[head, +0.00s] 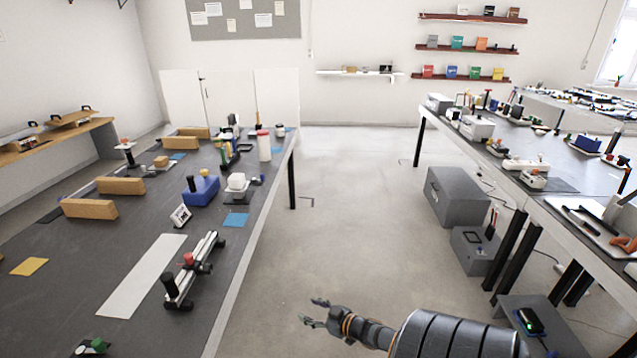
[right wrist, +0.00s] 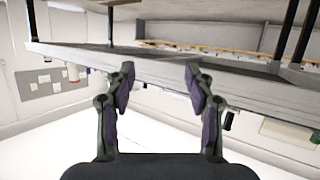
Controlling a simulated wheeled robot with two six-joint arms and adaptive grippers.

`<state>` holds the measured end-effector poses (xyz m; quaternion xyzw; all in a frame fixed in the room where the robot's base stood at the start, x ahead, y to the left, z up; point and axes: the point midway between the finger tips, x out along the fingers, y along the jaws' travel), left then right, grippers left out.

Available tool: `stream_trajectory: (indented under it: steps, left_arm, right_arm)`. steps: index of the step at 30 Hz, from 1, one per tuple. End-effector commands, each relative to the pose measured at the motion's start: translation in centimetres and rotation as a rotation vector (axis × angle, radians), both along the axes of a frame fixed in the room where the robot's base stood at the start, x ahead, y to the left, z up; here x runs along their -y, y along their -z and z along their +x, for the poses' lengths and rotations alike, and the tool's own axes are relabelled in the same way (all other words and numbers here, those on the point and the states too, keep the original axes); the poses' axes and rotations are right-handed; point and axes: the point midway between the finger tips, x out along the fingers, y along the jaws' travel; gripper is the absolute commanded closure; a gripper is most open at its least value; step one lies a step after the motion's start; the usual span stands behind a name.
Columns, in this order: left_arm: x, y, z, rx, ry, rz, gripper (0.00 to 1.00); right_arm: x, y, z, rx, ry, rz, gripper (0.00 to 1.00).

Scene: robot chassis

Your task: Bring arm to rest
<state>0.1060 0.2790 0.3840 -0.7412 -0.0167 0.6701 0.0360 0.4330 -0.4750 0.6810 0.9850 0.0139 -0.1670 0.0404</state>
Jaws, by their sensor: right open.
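My right arm comes in from the bottom right of the head view. Its gripper (head: 316,313) points left over the open floor, close to the right edge of the left table (head: 110,260). In the right wrist view the two fingers of the right gripper (right wrist: 158,90) stand wide apart with nothing between them. A table edge (right wrist: 160,75) runs across that view behind the fingertips. My left gripper does not show in the head view.
The left table carries wooden blocks (head: 89,208), a blue box (head: 201,191) and a rail device (head: 190,275). The right table (head: 570,160) holds several devices. Grey cases (head: 452,196) stand beneath it. The floor (head: 345,190) between the tables is clear.

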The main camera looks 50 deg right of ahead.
Motion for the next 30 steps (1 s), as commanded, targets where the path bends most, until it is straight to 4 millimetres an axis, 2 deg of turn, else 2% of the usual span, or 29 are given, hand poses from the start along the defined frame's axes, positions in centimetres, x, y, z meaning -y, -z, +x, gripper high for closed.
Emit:
stream_trajectory:
  steps: [20, 23, 25, 28, 30]
  left_arm:
    - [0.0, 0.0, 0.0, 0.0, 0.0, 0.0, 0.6]
    - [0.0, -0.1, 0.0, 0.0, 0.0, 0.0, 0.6]
    - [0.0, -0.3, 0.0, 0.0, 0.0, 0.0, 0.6]
    - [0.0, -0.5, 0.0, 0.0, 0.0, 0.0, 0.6]
    - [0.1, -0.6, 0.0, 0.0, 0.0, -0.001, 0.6]
  right_arm:
    - [0.0, 0.5, -0.3, -0.011, 0.009, -0.002, 0.46]
    - [0.1, 3.4, -2.0, -0.08, 0.054, -0.014, 0.46]
    - [-0.1, 7.3, -4.5, -0.181, 0.108, -0.03, 0.46]
    - [-1.9, 13.9, -10.0, -0.381, 0.178, -0.052, 0.46]
    - [-4.1, 18.1, -14.1, -0.527, 0.202, -0.06, 0.46]
